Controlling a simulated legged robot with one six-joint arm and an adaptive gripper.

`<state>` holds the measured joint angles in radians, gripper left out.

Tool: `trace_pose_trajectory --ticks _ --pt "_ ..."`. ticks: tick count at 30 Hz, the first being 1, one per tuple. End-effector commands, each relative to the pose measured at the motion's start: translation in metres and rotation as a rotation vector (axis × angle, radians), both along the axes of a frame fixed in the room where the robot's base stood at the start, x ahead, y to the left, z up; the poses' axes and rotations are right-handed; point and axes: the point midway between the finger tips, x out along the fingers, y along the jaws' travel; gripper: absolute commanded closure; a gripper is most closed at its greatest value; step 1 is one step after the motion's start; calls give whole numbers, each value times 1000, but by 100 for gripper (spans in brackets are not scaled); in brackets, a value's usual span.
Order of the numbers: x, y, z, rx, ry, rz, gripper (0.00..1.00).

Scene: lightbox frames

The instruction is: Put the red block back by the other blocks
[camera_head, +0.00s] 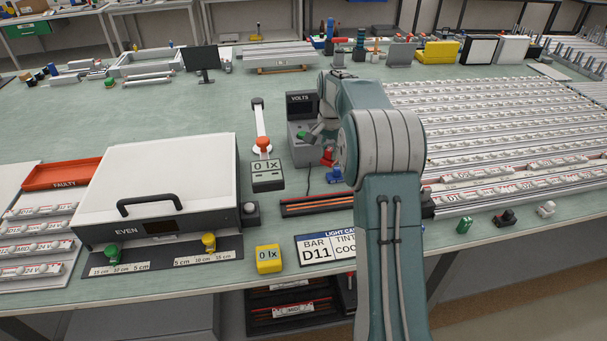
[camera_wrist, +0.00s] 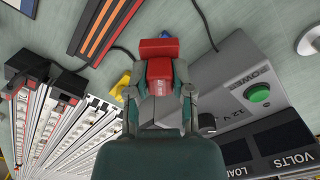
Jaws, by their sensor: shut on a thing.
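The red block (camera_wrist: 159,48) is in my gripper (camera_wrist: 160,84), with one finger on either side of it in the wrist view. Its wide red end sticks out past the fingertips. In the head view the red block (camera_head: 328,157) shows just left of my arm, by the front of the VOLTS power supply (camera_head: 300,135). My gripper is mostly hidden behind my arm there. A green block (camera_head: 464,224), a black block (camera_head: 505,218) and a white block (camera_head: 546,209) stand along the front right of the bench.
The power supply (camera_wrist: 240,90) with its green button is close beside my gripper. A black cable curves near it. A lux meter (camera_head: 267,174), the EVEN lightbox (camera_head: 160,185) and a long dark tray (camera_head: 312,205) are to the left. Racks of bars (camera_head: 490,120) fill the right.

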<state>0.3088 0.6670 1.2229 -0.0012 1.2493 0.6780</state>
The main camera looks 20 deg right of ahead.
Motion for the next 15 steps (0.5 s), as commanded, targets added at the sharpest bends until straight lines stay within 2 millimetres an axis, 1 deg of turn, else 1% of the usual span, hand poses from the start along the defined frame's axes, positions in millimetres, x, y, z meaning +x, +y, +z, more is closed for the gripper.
trace_pose_trajectory --ticks 1,3,9,12,15 --pt "8 10 -6 0 1 5 100" --pt "18 21 -12 0 1 6 100" --pt "35 40 -47 2 2 4 100" --pt "41 45 -57 2 0 1 100" --pt "43 49 -61 1 0 2 100"
